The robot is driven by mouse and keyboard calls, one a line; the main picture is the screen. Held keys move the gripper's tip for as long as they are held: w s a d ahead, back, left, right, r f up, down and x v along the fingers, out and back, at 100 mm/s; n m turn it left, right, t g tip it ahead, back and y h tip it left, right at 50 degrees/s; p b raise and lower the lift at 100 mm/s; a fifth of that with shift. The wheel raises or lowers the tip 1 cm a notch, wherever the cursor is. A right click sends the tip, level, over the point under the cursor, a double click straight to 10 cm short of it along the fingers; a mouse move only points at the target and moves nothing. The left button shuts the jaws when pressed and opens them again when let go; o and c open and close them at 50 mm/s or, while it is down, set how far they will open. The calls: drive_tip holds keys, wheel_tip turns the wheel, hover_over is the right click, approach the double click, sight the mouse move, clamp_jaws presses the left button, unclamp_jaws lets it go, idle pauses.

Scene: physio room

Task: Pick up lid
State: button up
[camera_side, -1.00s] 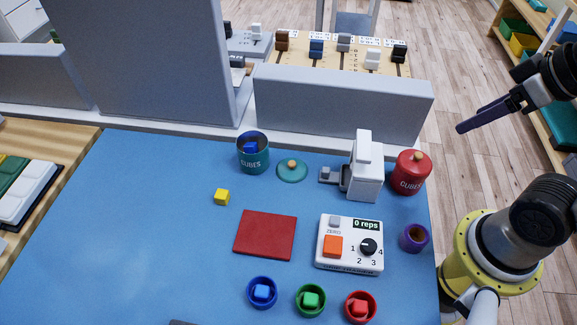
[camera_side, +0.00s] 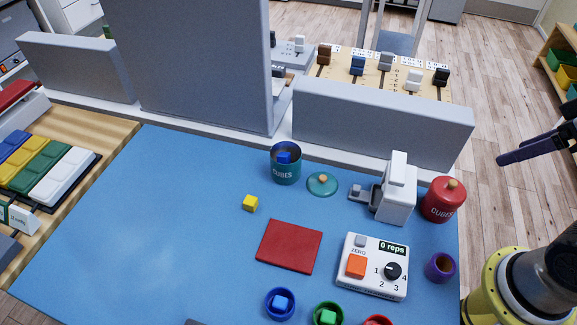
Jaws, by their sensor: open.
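A teal lid (camera_side: 319,188) with a wooden knob lies flat on the blue mat (camera_side: 150,230). It is just right of the open teal canister (camera_side: 286,172) marked CUBES, which has a blue cube (camera_side: 284,158) inside. A red canister (camera_side: 440,204) farther right has its own red lid on, also with a wooden knob. My gripper (camera_side: 503,160) is at the right edge, raised beyond the red canister and well away from the teal lid. It is open and empty; one dark finger shows clearly and the rest is cut off.
A white device (camera_side: 397,195) stands between the teal lid and red canister. A yellow cube (camera_side: 249,203), red pad (camera_side: 289,247), counter box (camera_side: 373,267), purple ring (camera_side: 440,267) and cups with cubes lie nearer. Grey panels (camera_side: 380,125) line the back. The mat's left is clear.

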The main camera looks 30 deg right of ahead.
idle(0.4)
drive_tip(key=o, duration=0.5)
